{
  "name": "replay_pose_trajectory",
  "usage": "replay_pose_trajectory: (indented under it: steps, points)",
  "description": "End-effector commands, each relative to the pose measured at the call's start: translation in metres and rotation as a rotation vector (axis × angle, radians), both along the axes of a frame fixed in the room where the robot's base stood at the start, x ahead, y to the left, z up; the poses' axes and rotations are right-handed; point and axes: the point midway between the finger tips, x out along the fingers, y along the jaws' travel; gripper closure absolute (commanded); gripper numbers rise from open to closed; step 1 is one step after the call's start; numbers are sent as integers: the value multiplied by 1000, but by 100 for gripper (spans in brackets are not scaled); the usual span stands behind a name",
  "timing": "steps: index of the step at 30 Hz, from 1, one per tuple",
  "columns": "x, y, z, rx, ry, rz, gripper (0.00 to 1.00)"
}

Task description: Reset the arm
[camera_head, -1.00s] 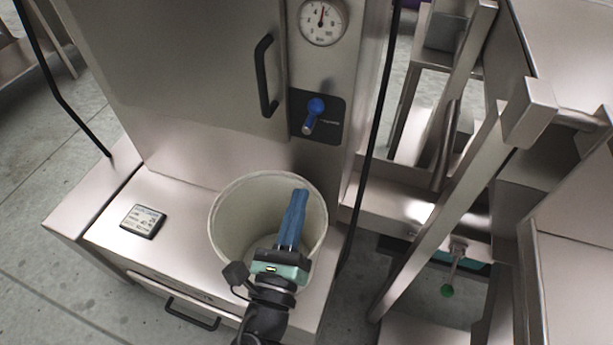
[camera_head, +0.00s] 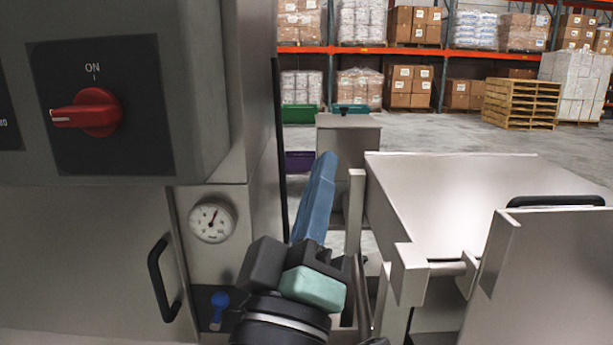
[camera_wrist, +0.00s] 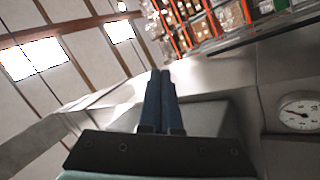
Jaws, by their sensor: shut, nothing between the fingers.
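My gripper (camera_head: 326,165) is raised in the lower middle of the head view, its long blue fingers together and pointing up and away from me. In the wrist view the fingers (camera_wrist: 160,78) lie side by side with nothing between them. The gripper appears in front of the gap between the steel cabinet (camera_head: 80,255) at left and the steel chute (camera_head: 450,200) at right. I see no contact with either.
The cabinet has a red ON switch (camera_head: 97,112), a black handle (camera_head: 160,278), a gauge (camera_head: 212,221) and a blue valve lever (camera_head: 218,308). The gauge also shows in the wrist view (camera_wrist: 299,112). Open floor (camera_head: 430,115) and pallet racks lie beyond.

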Motion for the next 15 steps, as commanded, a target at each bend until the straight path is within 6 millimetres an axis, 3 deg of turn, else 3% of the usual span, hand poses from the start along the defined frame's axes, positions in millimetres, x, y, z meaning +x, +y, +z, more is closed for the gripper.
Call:
replay_pose_trajectory:
  steps: [1,3,10,12,15]
  points:
    - [-11,-4,28,121,-79,96,100]
    - [-26,-3,59,281,-167,252,100]
    - [-91,11,143,643,-375,777,100]
    - [-90,13,172,657,-367,793,100]
    - [-89,13,198,655,-365,789,100]
